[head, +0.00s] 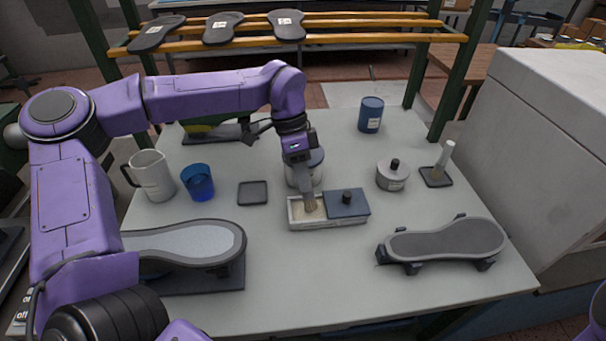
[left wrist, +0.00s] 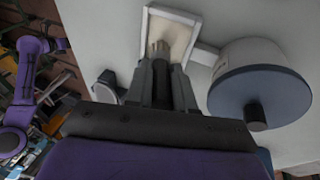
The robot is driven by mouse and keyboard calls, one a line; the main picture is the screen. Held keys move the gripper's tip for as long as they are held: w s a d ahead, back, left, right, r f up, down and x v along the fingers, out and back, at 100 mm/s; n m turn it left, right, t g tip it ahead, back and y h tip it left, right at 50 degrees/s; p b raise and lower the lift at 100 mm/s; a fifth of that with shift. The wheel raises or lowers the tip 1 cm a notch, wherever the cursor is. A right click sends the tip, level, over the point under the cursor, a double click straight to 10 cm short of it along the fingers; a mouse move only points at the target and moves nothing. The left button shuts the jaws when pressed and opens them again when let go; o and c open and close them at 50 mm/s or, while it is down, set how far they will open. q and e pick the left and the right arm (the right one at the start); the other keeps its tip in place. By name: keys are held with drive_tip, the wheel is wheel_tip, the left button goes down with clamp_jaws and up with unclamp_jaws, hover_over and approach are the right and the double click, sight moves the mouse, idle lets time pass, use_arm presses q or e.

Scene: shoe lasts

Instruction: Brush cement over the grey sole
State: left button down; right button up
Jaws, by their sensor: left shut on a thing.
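My left gripper (head: 303,172) points down over the middle of the table and is shut on a brush (head: 309,202). The brush's tip is in the open left part of a white tray (head: 291,221) with cream-coloured contents. In the left wrist view the gripper (left wrist: 161,75) holds the brush over the same tray (left wrist: 195,25). A dark grey sole (head: 445,241) lies face up in a black holder at the right. A light grey sole (head: 190,242) with a dark rim sits on a stand at the front left, partly hidden by my left arm. My right gripper is out of view.
A dark blue lid (head: 347,204) covers the tray's right part. A lidded tin (head: 392,176), upright stick on a base (head: 438,174), blue can (head: 370,114), blue cup (head: 198,182) and mug (head: 152,175) stand around. A lidded pot (left wrist: 258,88) is close beside the gripper.

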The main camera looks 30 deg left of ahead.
use_arm(q)
drive_tip(key=shift+w+f, duration=0.1)
drive_tip(key=shift+f, duration=0.15)
drive_tip(key=shift+f+b, duration=0.45)
idle(1.1)
drive_tip(key=shift+r, duration=0.1)
drive_tip(key=shift+r+p, duration=2.45)
drive_tip(key=shift+r, duration=1.05)
